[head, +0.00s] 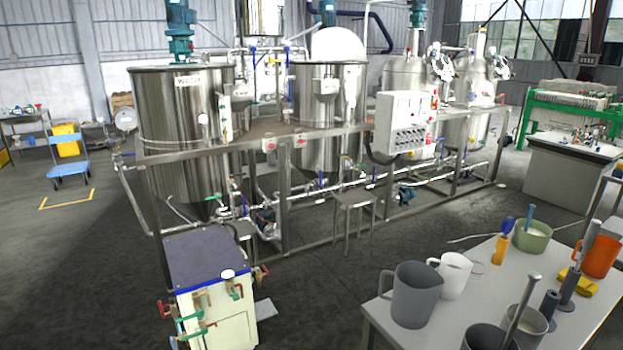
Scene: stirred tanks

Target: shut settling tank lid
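Several steel tanks stand in a metal frame. A pale round lid (338,43) stands raised, close to upright, above the back of the second tank (325,118) from the left. That tank's open rim faces up; its inside is hidden at this angle. A small label on its side is too small to read, so I cannot confirm it is the settling tank. The left tank (180,130) carries a label that seems to begin "WAS" and has a green motor (180,30) above it. Neither of my grippers is in view.
A grey control box (403,122) and a stool (355,212) stand at the frame's front. A cabinet with valves (220,310) is at lower left. A table (440,338) with jugs fills the lower right. Dark floor (330,290) between them is mostly clear.

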